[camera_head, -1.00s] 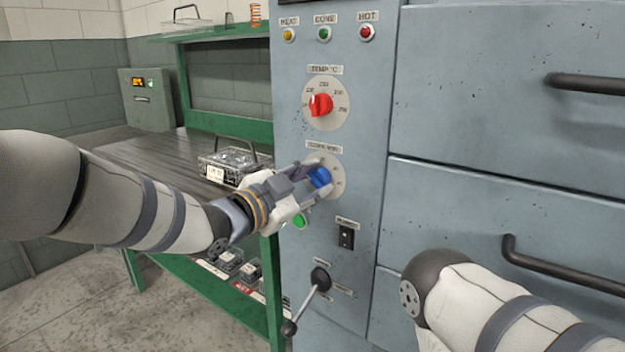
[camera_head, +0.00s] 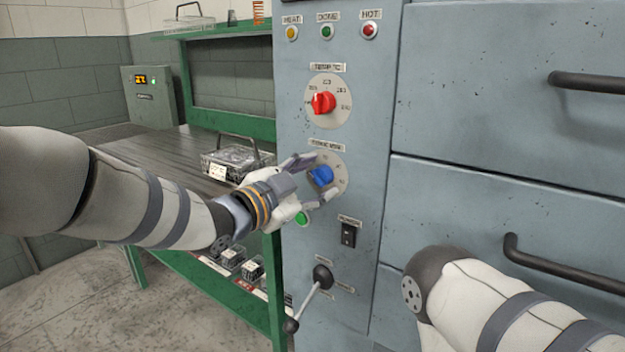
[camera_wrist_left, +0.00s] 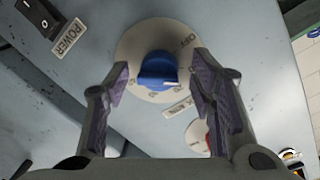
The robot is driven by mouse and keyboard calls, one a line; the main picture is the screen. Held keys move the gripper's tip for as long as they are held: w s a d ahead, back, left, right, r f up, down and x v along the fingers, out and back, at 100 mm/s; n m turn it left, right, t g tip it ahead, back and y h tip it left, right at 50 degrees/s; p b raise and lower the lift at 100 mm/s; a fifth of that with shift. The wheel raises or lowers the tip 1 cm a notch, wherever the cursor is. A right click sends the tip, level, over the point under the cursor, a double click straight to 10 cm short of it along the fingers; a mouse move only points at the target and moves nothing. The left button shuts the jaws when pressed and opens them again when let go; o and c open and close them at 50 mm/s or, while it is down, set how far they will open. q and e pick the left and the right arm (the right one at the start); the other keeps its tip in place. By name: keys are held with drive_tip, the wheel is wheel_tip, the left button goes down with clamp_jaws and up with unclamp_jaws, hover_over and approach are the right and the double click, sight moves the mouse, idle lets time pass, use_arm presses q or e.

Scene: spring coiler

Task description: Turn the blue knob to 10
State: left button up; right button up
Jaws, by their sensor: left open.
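The blue knob (camera_head: 320,175) sits on a round pale dial on the grey-blue control panel, below the red knob. My left gripper (camera_head: 312,178) is open at the dial, its fingers on either side of the blue knob. In the left wrist view the blue knob (camera_wrist_left: 157,70) lies between the two open fingertips (camera_wrist_left: 157,80), with a gap on each side. Part of the dial's scale is hidden by the fingers in the head view. The marks are too small to read surely. My right arm shows at the lower right, its gripper out of frame.
The red knob (camera_head: 323,102) is above. A green button (camera_head: 303,218) is close below my left gripper. A power switch (camera_head: 348,234) and a lever (camera_head: 308,300) are lower on the panel. A green workbench (camera_head: 228,123) stands left; drawer handles (camera_head: 565,265) are at right.

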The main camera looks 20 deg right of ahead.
use_arm(q)
drive_tip(key=v, duration=1.2)
drive_tip(key=s+a+f+n+g+y, duration=0.1)
drive_tip(key=s+a+f+n+y, duration=0.3)
drive_tip(key=f, duration=0.6)
drive_tip(key=s+a+f+n+g+y, duration=0.2)
drive_tip(key=s+a+f+n, duration=0.3)
drive_tip(key=f, duration=0.5)
drive_tip(key=s+a+f+n+g+y, duration=0.1)
drive_tip(key=s+a+f+n+y, duration=0.15)
drive_tip(key=s+a+f, duration=0.6)
drive_tip(key=s+a+f+n+g+y, duration=0.1)
drive_tip(key=s+a+f+n+g, duration=0.1)
drive_tip(key=s, duration=0.7)
drive_tip(key=s+a+f+n+g+y+p, duration=0.1)
drive_tip(key=s+a+f+n+g+y, duration=0.1)
drive_tip(key=s+a+f, duration=0.3)
drive_tip(key=s+a+f+n+g+y, duration=0.2)
drive_tip(key=s+a+f+n+g, duration=0.1)
drive_tip(key=s, duration=1.1)
drive_tip(key=shift+a+f+g+p, duration=0.2)
drive_tip(key=shift+a+g+p, duration=0.1)
drive_tip(key=shift+a+g, duration=0.6)
use_arm(e)
drive_tip(key=shift+w+r+t, duration=0.4)
drive_tip(key=shift+w+r, duration=0.55)
